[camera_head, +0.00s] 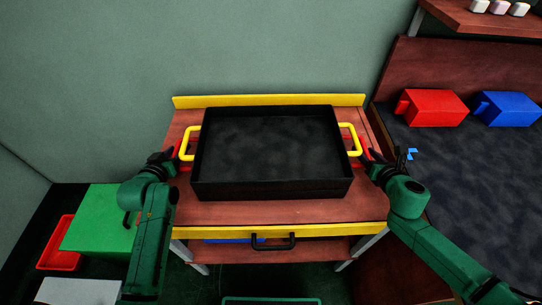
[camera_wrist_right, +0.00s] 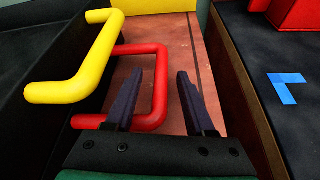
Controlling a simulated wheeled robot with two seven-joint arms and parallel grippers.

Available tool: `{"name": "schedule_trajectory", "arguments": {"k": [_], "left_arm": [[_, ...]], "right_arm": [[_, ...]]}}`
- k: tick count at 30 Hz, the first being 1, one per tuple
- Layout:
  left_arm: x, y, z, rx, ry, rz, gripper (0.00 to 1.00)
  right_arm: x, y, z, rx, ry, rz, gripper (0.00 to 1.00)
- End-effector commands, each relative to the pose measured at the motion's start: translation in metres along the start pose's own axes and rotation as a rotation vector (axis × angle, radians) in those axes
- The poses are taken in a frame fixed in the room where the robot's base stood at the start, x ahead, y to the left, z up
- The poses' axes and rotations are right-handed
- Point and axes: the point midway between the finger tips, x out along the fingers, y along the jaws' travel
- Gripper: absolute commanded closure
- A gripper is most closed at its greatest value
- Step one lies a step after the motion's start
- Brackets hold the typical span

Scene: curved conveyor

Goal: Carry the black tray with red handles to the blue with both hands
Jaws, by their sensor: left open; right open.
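A large black tray with yellow handles (camera_head: 270,190) sits on the wooden table. Its right yellow handle (camera_wrist_right: 75,80) shows in the right wrist view. Lower down, a red handle (camera_wrist_right: 160,90) shows under the yellow one; red also shows at both sides in the head view (camera_head: 364,150). The tray body belonging to the red handles is hidden. My left gripper (camera_head: 176,156) is open beside the left handles. My right gripper (camera_wrist_right: 158,85) is open and empty, its fingers either side of the red handle's outer bar in the picture. A small blue mark (camera_head: 411,154) lies on the dark right surface.
A red box (camera_head: 432,108) and a blue box (camera_head: 507,109) lie at the back of the dark right surface. The table has a raised yellow back edge (camera_head: 270,100). A green box (camera_head: 97,220) and a red bin (camera_head: 58,255) stand at lower left. The dark surface's middle is clear.

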Motion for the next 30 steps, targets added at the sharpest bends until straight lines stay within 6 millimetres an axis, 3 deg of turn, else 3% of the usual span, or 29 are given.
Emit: {"name": "schedule_trajectory", "arguments": {"k": [4, 8, 9, 30], "left_arm": [[-0.0003, 0.0001, -0.0001, 0.0, 0.0, 0.0, 0.45], [-0.0004, 0.0001, -0.0001, 0.0, 0.0, 0.0, 0.95], [-0.0004, 0.0001, -0.0001, 0.0, 0.0, 0.0, 1.0], [-0.0006, 0.0, -0.0001, 0.0, 0.0, 0.0, 1.0]], "right_arm": [[-0.0003, 0.0, 0.0, 0.0, 0.0, 0.0, 0.45], [-0.0004, -0.0001, 0.0, 0.0, 0.0, 0.0, 0.95], [-0.0004, -0.0001, 0.0001, 0.0, 0.0, 0.0, 1.0], [-0.0006, -0.0002, 0.0002, 0.001, -0.001, 0.0, 1.0]]}}
